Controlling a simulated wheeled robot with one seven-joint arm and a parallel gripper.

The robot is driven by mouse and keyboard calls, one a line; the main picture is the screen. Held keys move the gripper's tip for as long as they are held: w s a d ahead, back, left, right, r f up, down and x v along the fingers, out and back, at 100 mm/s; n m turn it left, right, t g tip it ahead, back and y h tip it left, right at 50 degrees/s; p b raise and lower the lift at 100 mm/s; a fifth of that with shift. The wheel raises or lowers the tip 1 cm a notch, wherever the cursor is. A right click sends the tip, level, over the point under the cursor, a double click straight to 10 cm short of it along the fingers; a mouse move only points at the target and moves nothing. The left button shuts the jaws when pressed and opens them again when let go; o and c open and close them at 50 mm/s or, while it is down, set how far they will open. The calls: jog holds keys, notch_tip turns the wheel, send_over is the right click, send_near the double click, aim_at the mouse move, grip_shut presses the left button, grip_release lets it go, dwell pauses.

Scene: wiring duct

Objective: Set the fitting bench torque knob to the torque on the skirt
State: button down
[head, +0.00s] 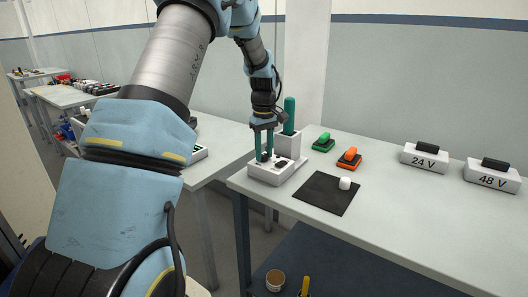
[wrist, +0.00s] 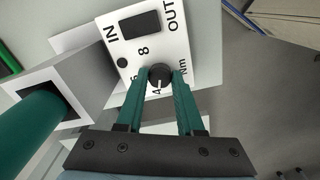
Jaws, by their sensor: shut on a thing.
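The black round torque knob (wrist: 160,76) sits on a white box (wrist: 187,40), with the printed figures 8 and 6, one partly hidden mark below, and "Nm" around it. A pale pointer line on the knob points down in the wrist view, toward the partly hidden mark, which looks like a 4. My gripper (wrist: 159,78) has its teal fingers on either side of the knob, shut on it. In the head view my gripper (head: 264,157) reaches down onto the white box (head: 265,174) at the bench's left end. No torque figure on a skirt is readable.
A grey square holder (head: 288,145) with a teal handle (head: 289,114) stands close beside the box. A black mat (head: 322,197) carries a white cylinder (head: 345,183). Green (head: 323,143) and orange (head: 349,157) items and boxes marked 24 V (head: 424,161) and 48 V (head: 492,178) lie right.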

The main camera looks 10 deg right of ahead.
aim_at(264, 155)
jog(key=shift+m, duration=0.4)
jog(key=m, duration=0.2)
jog(key=shift+m, duration=0.4)
jog(key=m+p, duration=0.1)
jog(key=m, duration=0.2)
jog(key=shift+m, duration=0.3)
jog(key=m, duration=0.6)
jog(key=shift+p, duration=0.4)
jog(key=shift+m, duration=0.4)
jog(key=c, duration=0.5)
grip_release()
jog(key=shift+c, duration=0.2)
notch_tip(264, 155, up, 11)
jog(key=b, duration=0.2)
